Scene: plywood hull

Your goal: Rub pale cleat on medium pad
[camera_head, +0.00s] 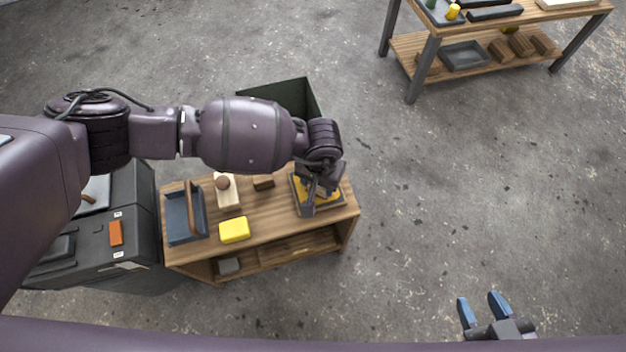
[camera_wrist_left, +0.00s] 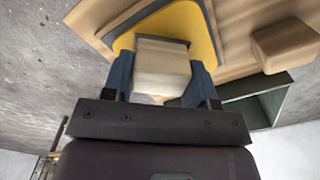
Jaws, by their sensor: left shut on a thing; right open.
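My left gripper (camera_head: 318,190) is over the right end of the wooden bench. In the left wrist view its blue fingers (camera_wrist_left: 162,75) are shut on a pale block, the pale cleat (camera_wrist_left: 160,68). A yellow pad (camera_wrist_left: 197,22) with a dark edge lies right behind the cleat there. The cleat overlaps the pad in view; I cannot tell whether they touch. In the head view the pad (camera_head: 300,190) is partly hidden by my gripper. My right gripper (camera_head: 482,310) is open and empty above the floor at the bottom right.
The bench (camera_head: 268,212) also holds a dark tray (camera_head: 174,217), a yellow block (camera_head: 234,230), a pale board with a round brown knob (camera_head: 227,191) and a small brown block (camera_head: 263,182). A dark green bin (camera_head: 290,95) stands behind. A second table (camera_head: 415,60) stands far right.

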